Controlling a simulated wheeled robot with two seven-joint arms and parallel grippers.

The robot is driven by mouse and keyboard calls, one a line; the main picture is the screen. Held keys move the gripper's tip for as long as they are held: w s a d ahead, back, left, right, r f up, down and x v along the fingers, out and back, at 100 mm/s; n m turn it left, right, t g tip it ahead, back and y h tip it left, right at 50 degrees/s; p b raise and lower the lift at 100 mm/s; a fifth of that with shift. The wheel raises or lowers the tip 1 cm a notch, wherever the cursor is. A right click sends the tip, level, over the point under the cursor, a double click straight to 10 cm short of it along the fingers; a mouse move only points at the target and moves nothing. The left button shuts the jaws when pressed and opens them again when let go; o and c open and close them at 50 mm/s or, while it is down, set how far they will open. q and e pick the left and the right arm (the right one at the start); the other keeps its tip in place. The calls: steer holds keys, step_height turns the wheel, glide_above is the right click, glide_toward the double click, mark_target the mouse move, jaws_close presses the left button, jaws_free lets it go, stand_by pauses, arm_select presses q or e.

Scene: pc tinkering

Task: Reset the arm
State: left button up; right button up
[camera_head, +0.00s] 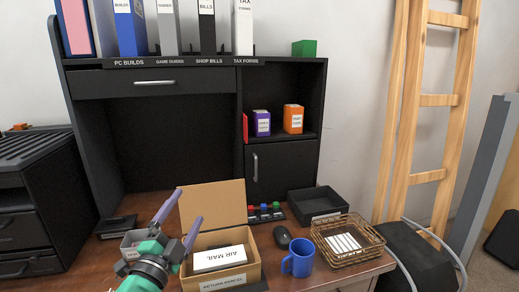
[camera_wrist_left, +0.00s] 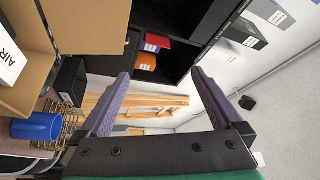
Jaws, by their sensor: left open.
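My left gripper (camera_head: 178,222) is raised at the lower left of the head view, in front of the desk and just left of the open cardboard box (camera_head: 230,276). Its two purple fingers are spread apart with nothing between them. The left wrist view also shows the open fingers (camera_wrist_left: 160,95), with the hutch, the ladder and the wall beyond them, turned sideways. My right gripper is in neither view.
The wooden desk (camera_head: 376,266) bears a blue mug (camera_head: 298,258), a wire basket (camera_head: 372,240), a black tray (camera_head: 318,204) and a mouse (camera_head: 282,237). A black hutch (camera_head: 290,75) stands behind. A wooden ladder (camera_head: 438,100) leans at right. Air above the desk's right side is free.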

arm_select(q)
steer(key=s+a+f+n+g+y, duration=0.1)
steer(key=s+a+f+n+g, duration=0.1)
steer(key=f, duration=0.4)
steer(key=s+a+f+n+g+y, duration=0.2)
steer(key=s+f+n+g, duration=0.1)
steer(key=f, duration=0.4)
steer(key=s+a+f+n+g+y, duration=0.2)
steer(key=a+f+n+g, duration=0.1)
steer(key=f+n, duration=0.2)
steer(key=shift+s+a+f, duration=0.1)
steer(key=shift+s+f, duration=0.1)
steer(key=shift+f, duration=0.5)
steer(key=s+d+f+n+g+h, duration=0.1)
steer(key=s+f+n+g, duration=0.1)
steer(key=s+f+g, duration=0.35)
steer(key=s+f+n+g, duration=0.25)
steer(key=s+f, duration=0.35)
steer(key=s, duration=0.5)
step_height(320, 180, down, 20)
steer(key=s+r+m+g+p, duration=0.1)
steer(key=g+p, duration=0.1)
steer(key=p, duration=0.1)
steer(key=s+a+f+g+p, duration=0.1)
steer(key=s+a+f, duration=0.2)
steer(key=s+f, duration=1)
steer(key=s, duration=0.4)
steer(key=shift+s+f+p, duration=0.15)
steer(key=shift+f+p, duration=0.05)
steer(key=shift+p, duration=0.15)
